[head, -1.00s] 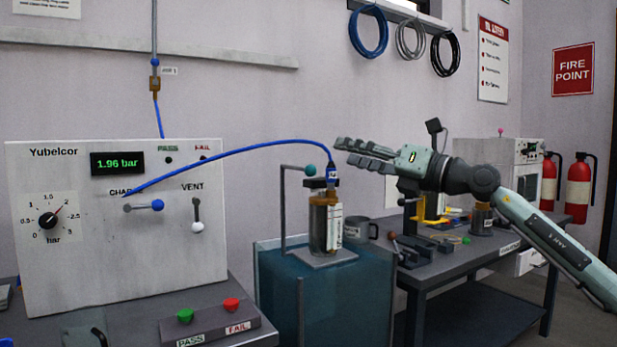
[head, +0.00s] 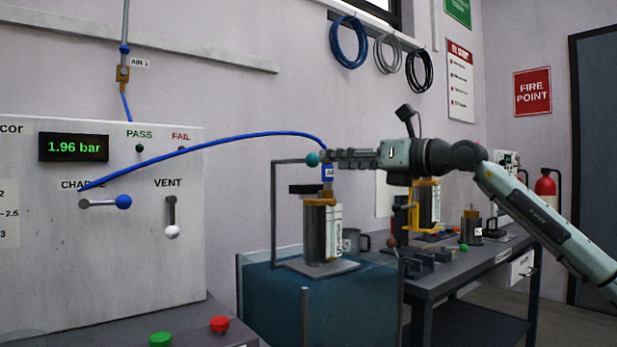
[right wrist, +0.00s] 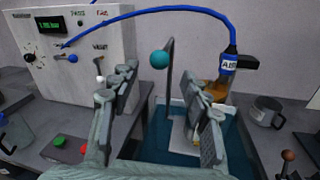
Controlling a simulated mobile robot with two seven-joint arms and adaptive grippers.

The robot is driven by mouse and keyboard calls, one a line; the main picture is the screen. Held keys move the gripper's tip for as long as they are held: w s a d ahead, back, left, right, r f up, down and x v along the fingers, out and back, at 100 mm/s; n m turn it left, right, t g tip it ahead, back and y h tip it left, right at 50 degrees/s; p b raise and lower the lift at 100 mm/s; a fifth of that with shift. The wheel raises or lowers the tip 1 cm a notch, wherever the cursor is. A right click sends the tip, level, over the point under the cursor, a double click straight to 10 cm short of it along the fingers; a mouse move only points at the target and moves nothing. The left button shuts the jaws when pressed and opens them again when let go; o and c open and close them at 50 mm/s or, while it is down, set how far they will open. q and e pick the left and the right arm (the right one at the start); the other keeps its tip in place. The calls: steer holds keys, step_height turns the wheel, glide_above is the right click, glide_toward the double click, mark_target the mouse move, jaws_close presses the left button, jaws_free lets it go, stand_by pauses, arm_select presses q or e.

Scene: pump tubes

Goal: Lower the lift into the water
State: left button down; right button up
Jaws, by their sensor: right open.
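The lift is a grey frame with a teal ball knob (head: 312,159) on top of its post (head: 274,215) and a flat platform (head: 318,268) above the water. A dark pump cylinder (head: 318,230) with a white label stands upright on the platform, joined to a blue hose. The water tank (head: 262,300) is open and holds blue-green water. My right gripper (head: 330,158) has its fingertips close to the knob. In the right wrist view the knob (right wrist: 160,60) shows beyond and between the parted, empty fingers (right wrist: 160,88). My left gripper is not in view.
The blue hose (head: 215,147) arches from the test panel (head: 90,240) to the pump. The panel reads 1.96 bar, with CHARGE and VENT levers. Green (head: 160,339) and red (head: 220,324) buttons sit in front. A bench (head: 440,277) with a mug and fixtures stands right of the tank.

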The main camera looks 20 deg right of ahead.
mark_target(312, 161)
steer(key=p+x, duration=0.1)
steer(key=x, duration=0.7)
steer(key=shift+s, duration=0.1)
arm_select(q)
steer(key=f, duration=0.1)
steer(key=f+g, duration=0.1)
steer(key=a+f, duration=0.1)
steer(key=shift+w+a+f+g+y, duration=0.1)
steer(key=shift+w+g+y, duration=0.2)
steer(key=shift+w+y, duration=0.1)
arm_select(e)
steer(key=shift+c, duration=0.2)
jaws_close()
